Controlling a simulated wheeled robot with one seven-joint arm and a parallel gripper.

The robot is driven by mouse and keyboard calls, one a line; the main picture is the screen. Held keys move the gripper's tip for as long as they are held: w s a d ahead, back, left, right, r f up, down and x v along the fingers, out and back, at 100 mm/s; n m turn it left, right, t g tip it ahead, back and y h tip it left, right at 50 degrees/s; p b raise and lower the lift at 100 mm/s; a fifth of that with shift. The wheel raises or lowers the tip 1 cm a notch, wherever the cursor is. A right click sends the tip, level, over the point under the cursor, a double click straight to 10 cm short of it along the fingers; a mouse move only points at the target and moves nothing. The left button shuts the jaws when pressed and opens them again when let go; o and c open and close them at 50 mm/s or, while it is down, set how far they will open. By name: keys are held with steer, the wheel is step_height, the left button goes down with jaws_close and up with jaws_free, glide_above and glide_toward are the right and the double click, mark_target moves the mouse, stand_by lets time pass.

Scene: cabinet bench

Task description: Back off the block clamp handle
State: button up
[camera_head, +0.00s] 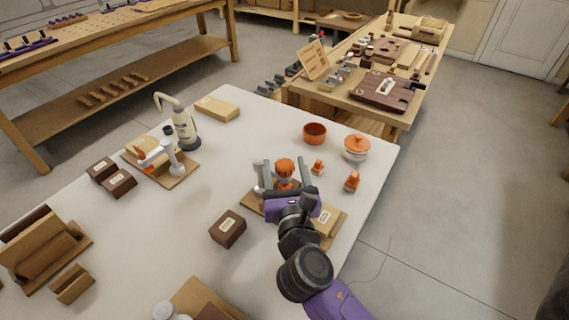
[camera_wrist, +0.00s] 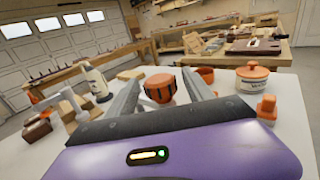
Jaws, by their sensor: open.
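An orange round handle (camera_head: 285,168) with dark grooves stands over a wooden base board (camera_head: 251,203) near the right side of the white bench; I take it to be the block clamp handle. It also shows in the wrist view (camera_wrist: 160,86), centred ahead. My gripper (camera_head: 283,164) is open, its two grey fingers spread left and right of the handle in both pictures. In the wrist view my gripper (camera_wrist: 162,76) shows a gap on each side of the handle. I see no clear contact. My purple gripper body hides the handle's lower part and much of the base.
Small orange-topped pieces (camera_head: 352,181), an orange bowl (camera_head: 315,133) and a lidded pot (camera_head: 356,148) stand right of the clamp. A dark block (camera_head: 228,229) lies left of it. Another fixture board (camera_head: 177,180) and a pump bottle (camera_head: 184,130) stand farther left. The bench middle is clear.

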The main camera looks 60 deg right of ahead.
steer(key=shift+w+d, duration=0.25)
steer(key=shift+d, duration=0.05)
jaws_close()
steer(key=shift+p, duration=0.3)
